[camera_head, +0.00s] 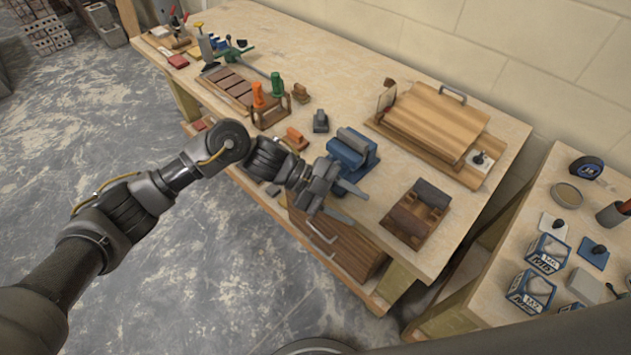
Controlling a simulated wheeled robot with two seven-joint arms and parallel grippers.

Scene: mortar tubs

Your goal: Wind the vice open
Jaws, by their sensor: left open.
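The blue vice (346,152) stands near the front edge of the wooden workbench, with a grey rounded part on top. My left gripper (357,208) is just in front of the vice, at the bench's front edge. Its two fingers are spread apart and point right, with nothing seen between them. The gripper body covers the area at the vice's lower front left, and I cannot make out the vice's handle. I cannot tell how far apart the jaws are. My right gripper is out of view.
A wooden block holder (417,214) stands right of the vice, and a board with a handle (435,120) lies behind it. Orange and green-handled tools (268,93) stand to the left. Drawers (335,243) sit below. A side table (510,258) holds tubs at right.

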